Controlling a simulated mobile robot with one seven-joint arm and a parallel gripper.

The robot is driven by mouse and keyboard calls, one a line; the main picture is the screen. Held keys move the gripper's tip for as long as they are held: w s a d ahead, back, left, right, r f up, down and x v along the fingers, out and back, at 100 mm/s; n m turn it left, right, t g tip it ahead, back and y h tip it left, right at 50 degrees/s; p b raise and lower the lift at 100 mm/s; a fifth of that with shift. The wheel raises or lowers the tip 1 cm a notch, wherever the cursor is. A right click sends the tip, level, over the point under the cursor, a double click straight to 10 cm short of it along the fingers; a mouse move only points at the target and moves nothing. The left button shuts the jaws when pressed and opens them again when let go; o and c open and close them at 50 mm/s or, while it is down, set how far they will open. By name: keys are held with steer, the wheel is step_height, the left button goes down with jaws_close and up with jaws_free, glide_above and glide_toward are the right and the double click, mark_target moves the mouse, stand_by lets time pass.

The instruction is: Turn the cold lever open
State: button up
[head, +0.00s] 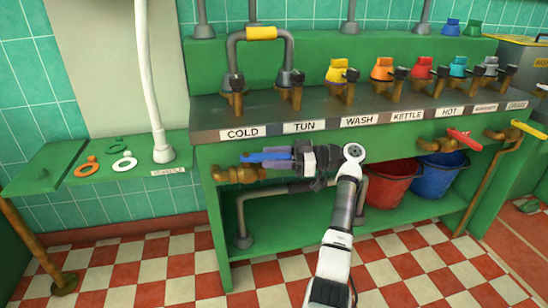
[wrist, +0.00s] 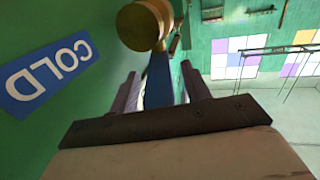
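The blue cold lever (head: 262,157) sits on a brass valve (head: 236,174) low on the bench front, below the COLD label, and points right. In the wrist view the lever (wrist: 158,82) runs between my two fingers, away toward the brass valve body (wrist: 142,25). My gripper (head: 290,158) reaches it from the right. In the wrist view my gripper (wrist: 160,92) is open around the lever, with a narrow gap on each side. My fingers hide part of the lever in the head view.
A blue COLD sign (wrist: 47,77) is beside the fingers. Red (head: 392,182) and blue (head: 440,175) buckets stand on the lower shelf, right of my arm. A red lever (head: 464,139) is further right. A grey pipe (head: 275,189) runs below my gripper.

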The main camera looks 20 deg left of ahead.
steer(key=shift+d, duration=0.1)
steer(key=v, duration=1.3)
steer(key=shift+w+d, duration=0.15)
steer(key=shift+d, duration=0.15)
